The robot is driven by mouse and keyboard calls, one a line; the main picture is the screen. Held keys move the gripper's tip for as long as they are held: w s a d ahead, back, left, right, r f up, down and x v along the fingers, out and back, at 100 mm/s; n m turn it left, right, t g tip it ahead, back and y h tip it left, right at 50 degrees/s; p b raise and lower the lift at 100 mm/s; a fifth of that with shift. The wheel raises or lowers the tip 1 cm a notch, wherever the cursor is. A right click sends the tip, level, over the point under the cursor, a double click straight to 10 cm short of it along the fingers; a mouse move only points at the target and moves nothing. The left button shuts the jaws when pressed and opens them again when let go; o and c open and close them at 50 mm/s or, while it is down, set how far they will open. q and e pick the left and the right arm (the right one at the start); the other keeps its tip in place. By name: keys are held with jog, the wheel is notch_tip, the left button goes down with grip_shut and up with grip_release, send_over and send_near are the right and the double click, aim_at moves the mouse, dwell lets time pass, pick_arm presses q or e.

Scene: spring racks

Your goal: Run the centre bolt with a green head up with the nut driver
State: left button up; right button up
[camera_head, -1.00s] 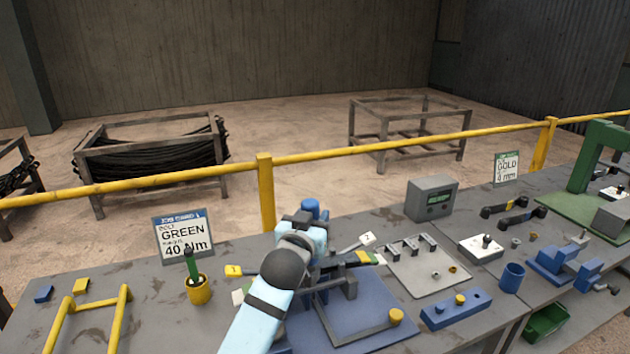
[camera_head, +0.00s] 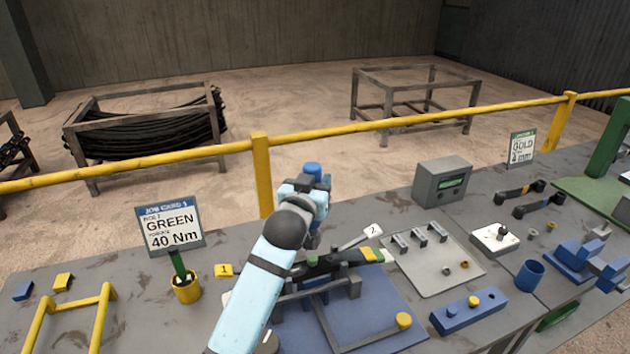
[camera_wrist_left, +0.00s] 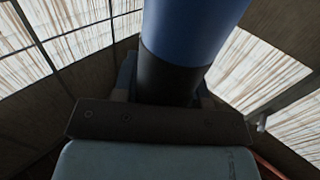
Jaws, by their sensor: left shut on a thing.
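My left gripper (camera_head: 316,192) is above the blue fixture plate (camera_head: 375,318), seen from behind and partly hidden by its own arm. It is shut on a blue-topped tool (camera_head: 313,168), which looks like the nut driver. In the left wrist view the tool (camera_wrist_left: 190,30) is a thick blue cylinder with a black lower band. Below the gripper, a dark bar stack (camera_head: 335,262) with yellow and green marks at its right end lies in the fixture. I cannot see the centre bolt, nor whether the tool touches it. A green rod (camera_head: 178,264) stands in a yellow cup (camera_head: 187,289). My right gripper is not in view.
The job card (camera_head: 170,227) reads green, 40 Nm. A yellow frame (camera_head: 70,312) stands at left. Right of the fixture are a grey plate with clips (camera_head: 440,268), a blue block (camera_head: 468,312), a grey display box (camera_head: 441,186) and a blue cup (camera_head: 529,276). A yellow rail runs behind.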

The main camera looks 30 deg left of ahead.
pick_arm(q)
jog(key=shift+f+b, duration=0.6)
jog(key=shift+f, duration=0.9)
jog(key=shift+f+b, duration=0.5)
jog(key=shift+f, duration=0.75)
jog(key=shift+p, duration=0.75)
dwell(0.3)
